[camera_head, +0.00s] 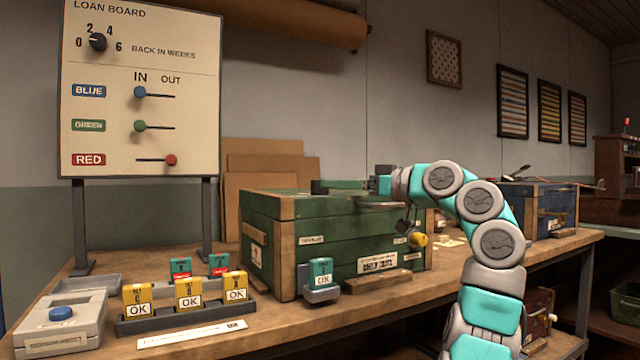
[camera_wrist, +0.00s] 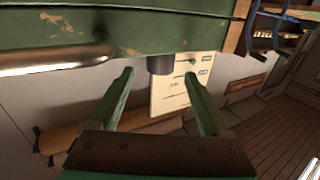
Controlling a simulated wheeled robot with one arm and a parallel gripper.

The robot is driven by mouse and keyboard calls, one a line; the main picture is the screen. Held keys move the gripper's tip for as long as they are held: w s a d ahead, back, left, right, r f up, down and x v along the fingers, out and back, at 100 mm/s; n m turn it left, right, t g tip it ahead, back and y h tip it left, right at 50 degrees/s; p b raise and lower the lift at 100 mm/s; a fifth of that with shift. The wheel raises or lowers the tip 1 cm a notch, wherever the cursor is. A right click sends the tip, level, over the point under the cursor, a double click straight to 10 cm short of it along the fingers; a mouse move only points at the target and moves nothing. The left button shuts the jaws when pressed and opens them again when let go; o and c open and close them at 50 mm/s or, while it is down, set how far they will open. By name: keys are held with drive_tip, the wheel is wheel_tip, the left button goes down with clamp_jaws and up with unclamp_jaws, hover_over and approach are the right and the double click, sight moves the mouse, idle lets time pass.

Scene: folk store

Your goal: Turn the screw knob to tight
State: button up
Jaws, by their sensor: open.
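A yellow knob (camera_head: 418,240) sticks out at the right end of the front of a green wooden crate (camera_head: 284,234) in the head view. Whether it is the screw knob, and how tight it is, I cannot tell. My gripper (camera_head: 325,187) is at the crate's top, pointing left, above and left of the yellow knob. In the wrist view my gripper (camera_wrist: 160,75) has its two green fingers apart with nothing gripped. A dark short cylinder (camera_wrist: 160,65) shows beyond and between the fingertips, under the green crate's edge (camera_wrist: 130,38).
A loan board (camera_head: 140,90) stands at the back left. Labelled blocks (camera_head: 188,293) in a rack and a grey device with a blue button (camera_head: 62,325) are on the bench's left. A blue crate (camera_head: 535,210) stands to the right. A blurred metallic bar (camera_wrist: 50,60) is left of the fingers.

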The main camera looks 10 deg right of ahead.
drive_tip(key=x, duration=0.5)
drive_tip(key=shift+w+a+p, duration=0.25)
drive_tip(key=shift+p, duration=0.15)
clamp_jaws()
